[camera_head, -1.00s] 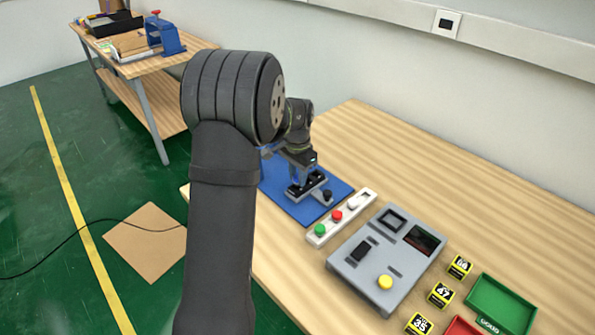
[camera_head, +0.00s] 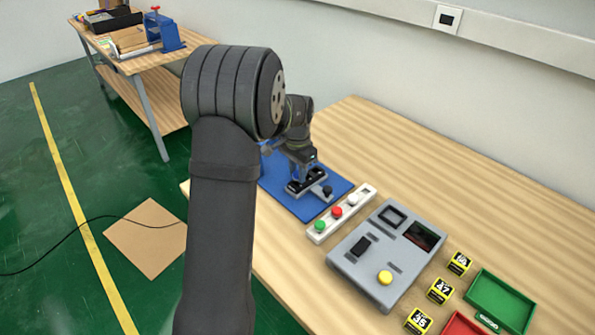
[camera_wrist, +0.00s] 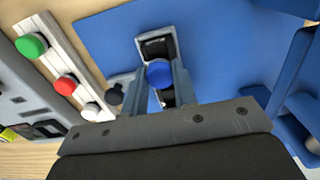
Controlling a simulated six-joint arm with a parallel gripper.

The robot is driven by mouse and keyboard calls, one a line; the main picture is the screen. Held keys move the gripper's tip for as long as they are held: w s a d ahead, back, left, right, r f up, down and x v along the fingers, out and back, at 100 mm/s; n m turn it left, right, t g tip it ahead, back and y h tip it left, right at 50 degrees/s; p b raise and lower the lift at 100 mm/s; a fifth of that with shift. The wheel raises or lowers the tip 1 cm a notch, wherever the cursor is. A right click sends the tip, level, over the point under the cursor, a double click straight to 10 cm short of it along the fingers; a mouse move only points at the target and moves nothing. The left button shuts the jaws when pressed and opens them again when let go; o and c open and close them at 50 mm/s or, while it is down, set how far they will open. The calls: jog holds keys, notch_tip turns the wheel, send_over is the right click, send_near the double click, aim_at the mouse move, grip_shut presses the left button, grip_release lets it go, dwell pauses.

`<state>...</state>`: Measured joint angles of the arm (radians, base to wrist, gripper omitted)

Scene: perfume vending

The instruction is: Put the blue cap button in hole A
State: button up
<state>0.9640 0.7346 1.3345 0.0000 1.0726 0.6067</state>
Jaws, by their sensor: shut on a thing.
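The blue cap button (camera_wrist: 160,74) sits between the two fingers of my gripper (camera_wrist: 161,82) in the wrist view, and the fingers are shut on it. A grey fixture with dark recesses (camera_wrist: 155,33) lies directly below and around the cap in that view. The fixture also shows in the head view (camera_head: 320,176) on the blue mat (camera_head: 342,188), under my gripper (camera_head: 303,174). A black knob (camera_wrist: 115,93) stands on its side arm. No hole label is readable, so I cannot tell which recess is hole A or whether the cap touches it.
A white strip with green (camera_head: 319,226), red (camera_head: 337,211) and white (camera_head: 352,199) buttons lies beside the mat. A grey console (camera_head: 350,280) with a yellow button stands to its right. Yellow-black cubes (camera_head: 440,290) and a green tray (camera_head: 500,302) lie farther right. The table behind the console is clear.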

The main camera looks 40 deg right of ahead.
jog(key=shift+f, duration=0.7)
dwell(0.7)
jog(key=o, duration=1.5)
jog(key=shift+r, duration=0.15)
jog(key=shift+r, duration=3.35)
jog(key=shift+f, duration=3.5)
jog(key=shift+r, duration=0.1)
